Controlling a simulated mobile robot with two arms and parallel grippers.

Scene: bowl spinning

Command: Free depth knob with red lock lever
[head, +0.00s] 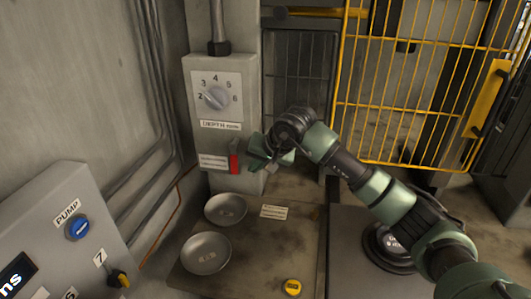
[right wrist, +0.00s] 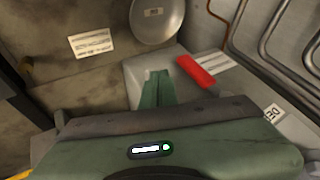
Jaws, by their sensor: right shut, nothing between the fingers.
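The depth knob (head: 216,97) is a grey dial on a wall box, ringed by numbers, with a "DEPTH" label under it. The red lock lever (head: 234,163) sits at the lower right edge of that box. My right gripper (head: 258,163) is just right of the lever. In the right wrist view the gripper's fingers (right wrist: 157,88) are together with nothing between them, and the red lever (right wrist: 195,72) lies to their right, apart from them. Whether they touch in depth is hard to tell from the head view. My left gripper is not in view.
Two metal bowls (head: 206,253) (head: 226,209) rest on the bench below the box. A yellow button (head: 292,287) is at the bench front. A control panel with a blue PUMP knob (head: 78,228) stands at left. A yellow cage (head: 420,80) is behind my right arm.

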